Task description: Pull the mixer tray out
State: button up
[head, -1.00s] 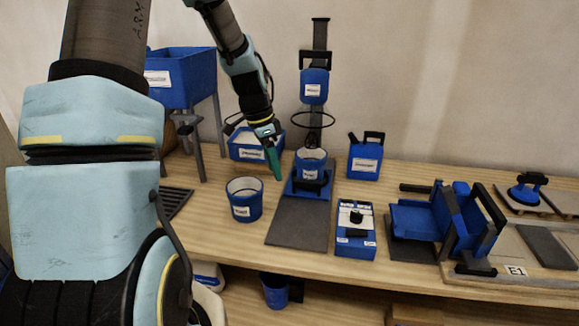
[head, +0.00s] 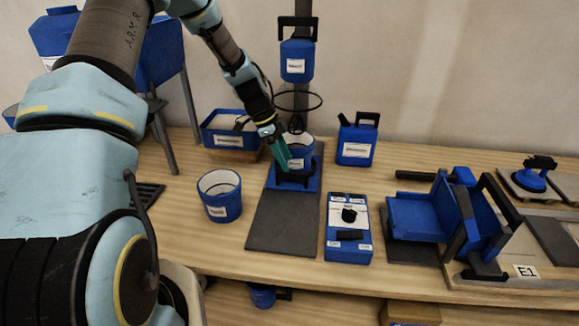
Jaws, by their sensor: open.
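The mixer stands at the back of the bench, with a blue mixer head (head: 298,62) on a dark post and a black ring below it. The blue mixer tray (head: 312,178) sits under the head at the far end of a dark grey base plate (head: 279,222). A blue labelled bucket (head: 304,146) stands on the tray, partly hidden by my gripper. My gripper (head: 283,160) has green fingers, is open, and points down at the tray's front left, close to the bucket and the tray's dark handle (head: 293,180). Contact cannot be told.
A second blue bucket (head: 220,196) stands left of the plate. A control box (head: 348,229) stands to its right. A blue jug (head: 357,140), a blue bin (head: 230,130) and a blue-and-black device (head: 440,215) surround it. The front of the plate is clear.

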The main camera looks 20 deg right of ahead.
aim_at(292, 172)
jog(key=shift+x, duration=2.1)
jog(key=shift+c, duration=0.2)
grip_shut()
